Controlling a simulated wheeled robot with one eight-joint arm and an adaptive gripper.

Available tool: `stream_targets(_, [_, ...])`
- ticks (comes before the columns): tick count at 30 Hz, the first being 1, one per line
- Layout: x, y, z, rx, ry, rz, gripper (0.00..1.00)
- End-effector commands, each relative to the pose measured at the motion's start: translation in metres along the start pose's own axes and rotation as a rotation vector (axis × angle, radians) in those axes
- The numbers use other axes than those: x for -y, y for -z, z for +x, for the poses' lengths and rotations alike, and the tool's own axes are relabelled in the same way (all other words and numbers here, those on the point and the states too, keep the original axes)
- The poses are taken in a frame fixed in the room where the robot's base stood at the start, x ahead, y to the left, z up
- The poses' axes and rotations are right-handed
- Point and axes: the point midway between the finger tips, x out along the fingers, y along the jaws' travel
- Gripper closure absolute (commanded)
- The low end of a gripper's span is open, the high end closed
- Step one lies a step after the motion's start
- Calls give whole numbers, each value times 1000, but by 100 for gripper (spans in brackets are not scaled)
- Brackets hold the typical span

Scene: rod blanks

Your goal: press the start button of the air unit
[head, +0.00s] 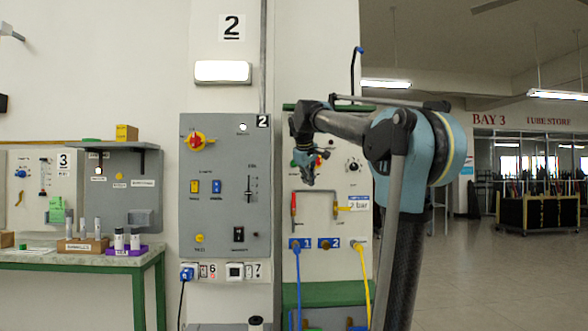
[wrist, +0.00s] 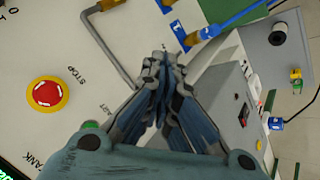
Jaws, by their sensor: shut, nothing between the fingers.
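The air unit is a white panel (head: 333,215) right of the grey panel. In the wrist view its red stop button (wrist: 45,94) on a yellow ring shows at left, marked STOP. A green button (wrist: 90,126) lies beside a label partly covered, ending in "ART"; my gripper's body overlaps the button's edge. My gripper (wrist: 160,62) is shut and empty, its fingertips over the panel beyond the green button. In the head view my gripper (head: 309,181) hangs in front of the panel's upper left, partly hiding its buttons. I cannot tell whether the fingertips touch the panel.
A bent grey pipe (wrist: 112,55) is close to my fingertips. Blue (head: 297,265) and yellow (head: 362,270) hoses hang below the panel. The grey panel (head: 222,220) with switches stands at left, beyond it a green-framed bench (head: 150,262). Open floor lies at right.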

Motion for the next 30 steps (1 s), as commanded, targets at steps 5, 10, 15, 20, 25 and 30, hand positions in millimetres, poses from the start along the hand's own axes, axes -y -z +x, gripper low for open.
stream_targets(5, [-25,49,-10,-41,-36,-77,100])
stream_targets(10, [-37,76,-16,-63,-57,-120,100])
stream_targets(15, [-41,84,-18,-71,-65,-137,100])
stream_targets(20, [-42,85,-18,-72,-65,-138,100])
stream_targets(25, [-42,85,-18,-71,-65,-137,100])
stream_targets(30, [-45,89,-13,-71,-65,-137,100])
